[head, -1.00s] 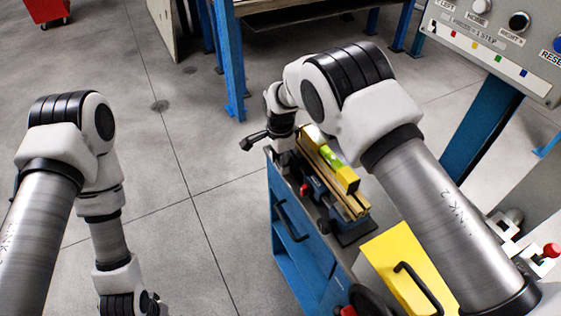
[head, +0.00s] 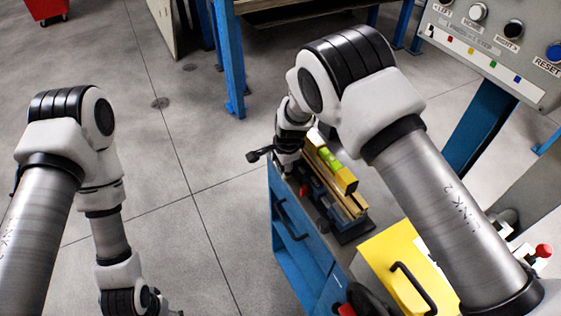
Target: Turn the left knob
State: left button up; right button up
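The grey control panel (head: 490,55) is at the top right. Its upper edge is cut off by the frame. The LEFT label shows at the top edge, but the left knob is almost wholly out of view. A white knob (head: 478,12) marked HOME and a black knob (head: 513,28) marked RIGHT sit beside it. My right gripper (head: 260,155) is small and dark, pointing left beside the cart, far from the panel. Its finger gap cannot be made out. My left gripper (head: 155,302) is at the bottom edge, partly cut off, over the floor.
A blue cart (head: 300,250) holds a vise with a yellow-green level (head: 330,160) below my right arm. A yellow case (head: 390,250) lies nearby. A blue RESET knob (head: 554,51) is at the panel's right. The floor at left centre is clear.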

jog(key=shift+w+d, duration=0.1)
jog(key=shift+w, duration=0.15)
